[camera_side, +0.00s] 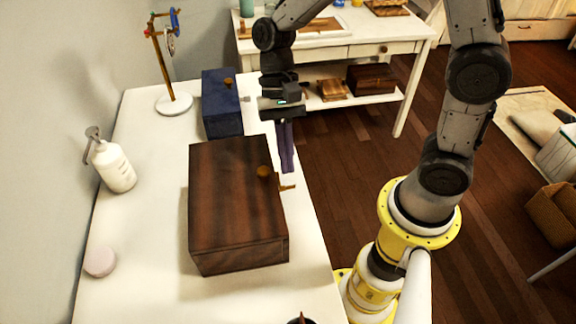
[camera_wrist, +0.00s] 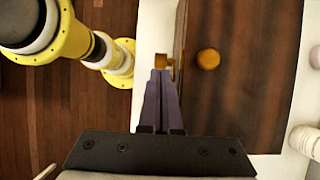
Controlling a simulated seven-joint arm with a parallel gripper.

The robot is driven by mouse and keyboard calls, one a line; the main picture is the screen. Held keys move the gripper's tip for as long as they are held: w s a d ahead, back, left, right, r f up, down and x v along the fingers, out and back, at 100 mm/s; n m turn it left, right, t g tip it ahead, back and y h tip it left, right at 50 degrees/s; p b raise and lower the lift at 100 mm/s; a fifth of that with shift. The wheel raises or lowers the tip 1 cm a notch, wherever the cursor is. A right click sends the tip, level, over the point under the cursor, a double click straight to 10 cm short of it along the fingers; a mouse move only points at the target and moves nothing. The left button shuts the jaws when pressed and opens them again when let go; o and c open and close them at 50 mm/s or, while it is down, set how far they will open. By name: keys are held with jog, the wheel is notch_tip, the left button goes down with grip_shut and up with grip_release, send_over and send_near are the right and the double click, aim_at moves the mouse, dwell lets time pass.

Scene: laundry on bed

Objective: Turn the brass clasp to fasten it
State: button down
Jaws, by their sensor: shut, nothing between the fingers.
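A dark brown wooden box (camera_side: 225,215) stands on the white table, its lid down. A round brass knob (camera_side: 264,171) sits on the lid near its right edge; it also shows in the wrist view (camera_wrist: 208,59). The brass clasp (camera_side: 288,187) sticks out from the box's right side. In the wrist view the clasp (camera_wrist: 163,60) shows just beyond my fingertips, partly hidden by them. My gripper (camera_side: 288,171) points down with its purple fingers shut and empty, beside the box and close to the clasp. I cannot tell whether the fingertips touch it.
A blue box (camera_side: 221,115) with a knob stands behind the brown box. A stand with hanging trinkets (camera_side: 174,101), a white pump bottle (camera_side: 113,168) and a pale round object (camera_side: 100,262) are on the table's left. The table's right edge (camera_side: 319,260) is close to the box.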

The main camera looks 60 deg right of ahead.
jog(key=shift+s+a+f, duration=0.55)
